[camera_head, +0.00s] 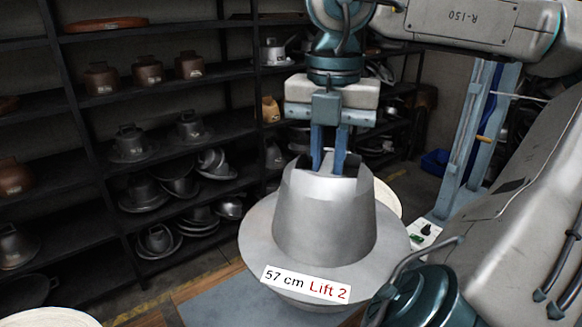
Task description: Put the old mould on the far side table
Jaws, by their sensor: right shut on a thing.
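My right gripper (328,150) comes down from the top with its two blue fingers shut on the top of a silver, hat-shaped metal mould (322,215). The mould is upright, with a wide round brim, and a label on its front reads "57 cm Lift 2". A blue-grey surface with a wooden edge (225,305) lies behind and below the mould at the bottom. I cannot tell whether the mould touches it, or whether it is the far side table. My left gripper is not in view.
Dark shelves (75,120) with several brown and grey moulds stand along the left and back. A pale round object (50,317) shows at the bottom left corner. A blue upright frame (465,150) and a small control box (424,232) are on the right.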

